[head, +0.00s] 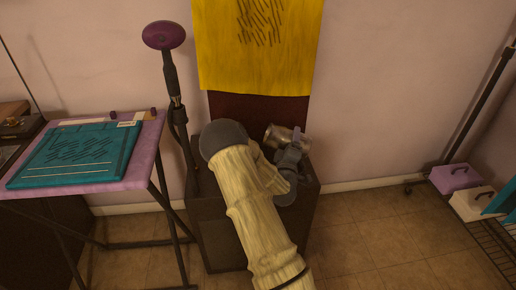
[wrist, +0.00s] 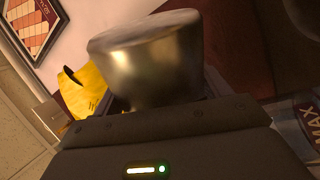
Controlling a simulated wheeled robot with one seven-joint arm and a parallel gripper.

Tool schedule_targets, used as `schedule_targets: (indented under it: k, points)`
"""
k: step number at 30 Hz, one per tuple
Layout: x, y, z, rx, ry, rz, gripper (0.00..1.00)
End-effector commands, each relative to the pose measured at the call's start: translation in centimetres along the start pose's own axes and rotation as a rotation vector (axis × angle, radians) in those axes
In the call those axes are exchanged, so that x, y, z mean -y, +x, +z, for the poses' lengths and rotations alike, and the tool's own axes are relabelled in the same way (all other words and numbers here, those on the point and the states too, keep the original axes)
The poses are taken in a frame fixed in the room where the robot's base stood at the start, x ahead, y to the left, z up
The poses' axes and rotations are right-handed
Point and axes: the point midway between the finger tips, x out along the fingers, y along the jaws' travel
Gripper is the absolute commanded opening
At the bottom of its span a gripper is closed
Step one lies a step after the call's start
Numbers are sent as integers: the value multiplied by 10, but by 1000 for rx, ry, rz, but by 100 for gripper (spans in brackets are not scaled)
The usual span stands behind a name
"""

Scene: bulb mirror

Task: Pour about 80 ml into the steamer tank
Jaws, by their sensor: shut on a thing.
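My gripper (head: 296,146) is shut on a shiny metal cup-like vessel (head: 277,132), held above the dark box-shaped stand against the wall. The vessel looks strongly tilted in the head view; its mouth and any liquid cannot be made out. In the wrist view the vessel (wrist: 150,58) fills the space in front of my gripper. A garment steamer with a purple head (head: 164,35) on a dark handle (head: 172,80) stands left of my arm. I cannot make out the steamer tank; my arm covers much of that area.
The dark stand (head: 215,235) is below my arm. A purple-topped table (head: 153,140) with a teal board (head: 78,152) is at left. A yellow panel (head: 258,70) hangs on the wall. Purple (head: 454,178) and cream boxes (head: 471,204) are at right. Tiled floor (head: 370,235) is free between.

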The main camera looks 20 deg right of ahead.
Motion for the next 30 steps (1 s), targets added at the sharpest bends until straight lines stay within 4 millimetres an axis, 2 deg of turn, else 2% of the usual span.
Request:
schedule_targets:
  k: [4, 30]
  points:
    - [-4, 1, -2, -7, -24, 3, 38]
    - [-1, 0, -7, -21, -96, 3, 38]
